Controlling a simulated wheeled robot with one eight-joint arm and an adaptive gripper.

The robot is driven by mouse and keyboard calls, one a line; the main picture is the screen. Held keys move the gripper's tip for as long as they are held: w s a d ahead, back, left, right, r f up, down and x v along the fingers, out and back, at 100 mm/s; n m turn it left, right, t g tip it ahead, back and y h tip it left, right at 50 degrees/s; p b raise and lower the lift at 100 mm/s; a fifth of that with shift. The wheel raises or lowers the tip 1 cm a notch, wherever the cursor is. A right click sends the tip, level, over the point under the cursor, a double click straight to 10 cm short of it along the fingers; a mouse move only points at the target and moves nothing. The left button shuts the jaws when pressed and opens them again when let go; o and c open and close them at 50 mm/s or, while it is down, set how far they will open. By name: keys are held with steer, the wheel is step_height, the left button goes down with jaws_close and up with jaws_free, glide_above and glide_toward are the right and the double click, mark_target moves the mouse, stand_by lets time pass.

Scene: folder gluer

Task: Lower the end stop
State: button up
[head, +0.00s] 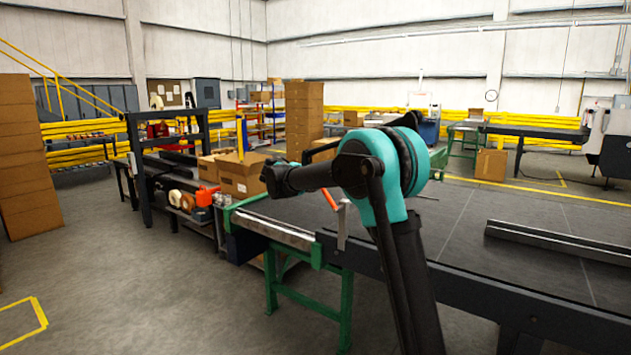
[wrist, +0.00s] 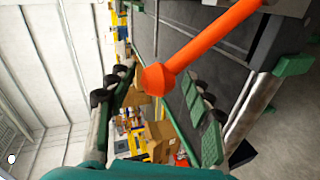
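The end stop seems to be the upright metal plate (head: 342,226) at the near end of the dark conveyor table. An orange lever (head: 329,199) stands beside its top, just below my arm. In the wrist view the orange lever (wrist: 205,50) runs large from the upper right, its knobbed end between my gripper's fingers. My gripper (wrist: 158,76) is open, one finger on each side of that end. No contact shows, and I cannot tell its depth between them. In the head view my gripper's dark end (head: 277,178) is left of the lever; its fingers do not show apart.
The conveyor table (head: 500,235) has green legs and a long dark rail (head: 555,242) lying on it. An open cardboard box (head: 241,177) and small items stand on a bench behind. Cardboard stacks (head: 24,155) are at the far left.

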steer(key=shift+r, duration=0.1)
steer(key=v, duration=1.2)
steer(key=shift+d, duration=0.15)
steer(key=s+d+f+m+g+y, duration=0.1)
steer(key=s+d+f+m+g, duration=0.15)
steer(key=s+d+f, duration=0.75)
steer(key=s+d+f+m+g+y, duration=0.2)
steer(key=s+d+f+g, duration=0.1)
steer(key=s+d+f, duration=0.65)
steer(key=s+d+f+m+g+y, duration=0.1)
steer(key=s+d+f+m+y, duration=0.1)
steer(key=s+f, duration=0.5)
steer(key=s+d+f+m+g+y, duration=0.1)
steer(key=s+d+f+m+y, duration=0.1)
steer(key=s+f, duration=0.6)
steer(key=s+m, duration=0.1)
steer(key=s, duration=0.6)
steer(key=shift+d+y, duration=0.4)
steer(key=shift+s+f, duration=0.1)
